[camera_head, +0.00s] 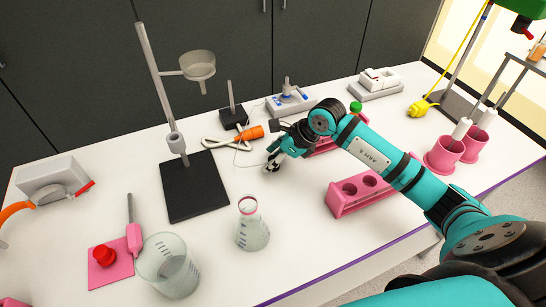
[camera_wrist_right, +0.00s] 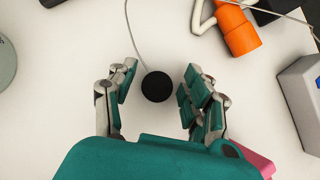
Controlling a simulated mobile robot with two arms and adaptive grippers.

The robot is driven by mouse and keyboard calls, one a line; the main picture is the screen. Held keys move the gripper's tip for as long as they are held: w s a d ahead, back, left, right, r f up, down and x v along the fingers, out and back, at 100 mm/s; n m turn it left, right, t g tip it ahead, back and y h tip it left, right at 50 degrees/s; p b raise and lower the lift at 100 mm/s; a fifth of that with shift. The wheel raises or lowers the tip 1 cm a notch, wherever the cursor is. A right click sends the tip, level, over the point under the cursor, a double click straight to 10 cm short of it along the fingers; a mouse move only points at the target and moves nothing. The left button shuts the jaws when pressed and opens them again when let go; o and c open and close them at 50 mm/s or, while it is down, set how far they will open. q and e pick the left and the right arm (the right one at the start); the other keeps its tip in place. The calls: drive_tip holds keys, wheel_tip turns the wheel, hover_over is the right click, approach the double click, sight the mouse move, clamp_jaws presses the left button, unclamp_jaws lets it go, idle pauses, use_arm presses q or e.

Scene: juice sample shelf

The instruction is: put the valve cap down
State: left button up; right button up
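A round black cap-like piece (camera_wrist_right: 156,86), which I take to be the valve cap, shows between the fingers of my right gripper (camera_wrist_right: 152,92) in the right wrist view. White gaps show on both sides of it, so the fingers look spread and not closed on it. I cannot tell whether it rests on the table. In the head view my right gripper (camera_head: 271,162) is low over the white table, right of the black stand base. The black piece cannot be made out there. My left gripper is not in view.
A thin cable and an orange-handled tool (camera_head: 248,133) lie just behind the gripper. A glass flask (camera_head: 252,230) stands in front, a pink rack (camera_head: 345,203) to the right. The ring stand base (camera_head: 194,187) is left. Bare table surrounds the fingers.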

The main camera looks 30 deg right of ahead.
drive_tip(key=shift+r+p, duration=0.3)
drive_tip(key=shift+p, duration=0.05)
drive_tip(key=shift+r+p, duration=0.5)
drive_tip(key=b+v, duration=0.3)
drive_tip(key=v, duration=0.8)
drive_tip(key=shift+s+d+r, duration=0.2)
drive_tip(key=shift+r, duration=0.05)
